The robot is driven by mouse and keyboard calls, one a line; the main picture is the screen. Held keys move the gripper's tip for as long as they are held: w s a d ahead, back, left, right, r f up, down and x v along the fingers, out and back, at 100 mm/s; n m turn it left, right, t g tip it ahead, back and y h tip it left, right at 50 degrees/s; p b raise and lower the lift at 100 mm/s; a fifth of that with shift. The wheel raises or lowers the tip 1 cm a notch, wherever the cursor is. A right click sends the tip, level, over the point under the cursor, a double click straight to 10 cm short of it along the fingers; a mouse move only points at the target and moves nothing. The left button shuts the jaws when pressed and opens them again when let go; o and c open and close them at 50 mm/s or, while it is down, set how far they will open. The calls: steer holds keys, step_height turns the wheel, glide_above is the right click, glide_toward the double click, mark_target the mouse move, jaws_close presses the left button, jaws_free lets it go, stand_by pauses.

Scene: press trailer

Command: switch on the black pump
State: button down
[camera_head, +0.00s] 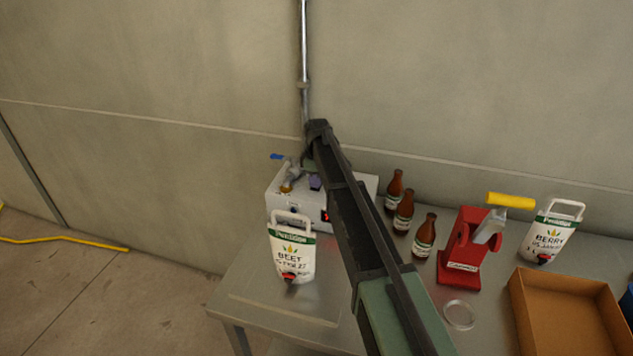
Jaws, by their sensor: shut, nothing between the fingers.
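I cannot make out a black pump in this view; my arm hides part of the scene. A pale box-shaped machine (285,208) with a red lit display (324,216) stands at the back left of the table. My dark arm crosses the picture and bends down over this machine. My gripper (314,180) is small and partly hidden by the arm, low over the machine's top. It is shut and holds nothing. I cannot tell whether it touches the machine. A blue-handled fitting (278,156) shows at the machine's upper left.
A "BEET" pouch (291,248) stands in front of the machine. Brown bottles (404,212), a red press (460,251) with a yellow handle, a "BERRY" pouch (548,235), a clear round lid (459,315) and a cardboard box (568,310) are to the right. The table's front left is clear.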

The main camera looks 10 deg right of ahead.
steer(key=shift+w+d+r, duration=0.2)
steer(key=shift+w, duration=0.3)
step_height(320, 180, up, 14)
steer(key=s+p, duration=0.1)
steer(key=p, duration=1.3)
steer(key=shift+s+a, duration=0.3)
steer(key=shift+a, duration=0.05)
steer(key=shift+f, duration=0.1)
steer(key=s+d+f+m+b, duration=0.1)
steer(key=s+f+m+b, duration=0.3)
steer(key=s, duration=0.8)
steer(key=s+d+f+m+b, duration=0.1)
steer(key=s+f+m+b, duration=0.3)
steer(key=s, duration=0.8)
steer(key=s+d+f+m+b, duration=0.1)
steer(key=s+f+m+b, duration=0.3)
steer(key=s, duration=0.8)
steer(key=shift+s+f+m+t, duration=0.2)
steer(key=shift+f+m+t, duration=0.05)
steer(key=shift+m+t, duration=0.15)
